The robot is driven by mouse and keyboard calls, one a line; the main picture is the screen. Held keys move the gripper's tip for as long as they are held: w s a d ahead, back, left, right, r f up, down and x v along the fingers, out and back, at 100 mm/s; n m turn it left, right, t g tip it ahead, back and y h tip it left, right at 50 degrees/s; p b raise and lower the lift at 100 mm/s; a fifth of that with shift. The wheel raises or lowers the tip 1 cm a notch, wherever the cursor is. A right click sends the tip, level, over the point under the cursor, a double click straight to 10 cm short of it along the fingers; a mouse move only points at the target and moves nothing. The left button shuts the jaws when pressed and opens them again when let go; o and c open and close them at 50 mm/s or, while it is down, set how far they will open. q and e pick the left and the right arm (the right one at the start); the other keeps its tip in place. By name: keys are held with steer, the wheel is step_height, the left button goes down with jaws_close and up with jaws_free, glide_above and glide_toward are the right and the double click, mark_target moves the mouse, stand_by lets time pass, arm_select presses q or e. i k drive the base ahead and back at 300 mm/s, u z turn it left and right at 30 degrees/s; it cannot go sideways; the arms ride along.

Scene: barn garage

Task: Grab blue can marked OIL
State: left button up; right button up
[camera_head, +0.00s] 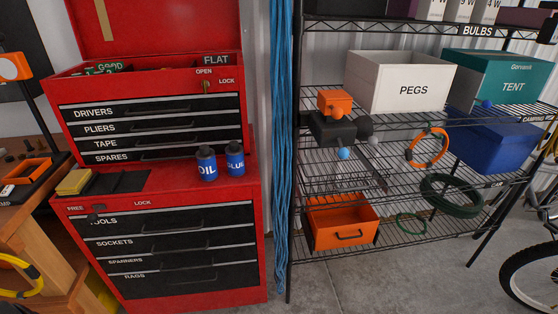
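The blue can marked OIL (207,168) stands upright on the red ledge of the tool chest (255,200), below the SPARES drawer. It has a dark cap and white lettering. A similar blue can marked GLUE (236,163) stands close to its right. The front of the OIL can is unobstructed. Neither of my grippers shows in the head view.
A dark mat (122,182) and a yellow block (74,182) lie left of the cans. Blue cords (281,150) hang right of the chest. A wire shelf rack holds a PEGS box (400,80) and an orange bin (341,222). A wooden bench (38,230) stands left.

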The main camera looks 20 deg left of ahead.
mark_target(207, 160)
steer(key=z, duration=1.2)
steer(key=i, duration=2.05)
steer(key=u, duration=2.85)
steer(key=i, duration=0.5)
steer(key=z, duration=0.05)
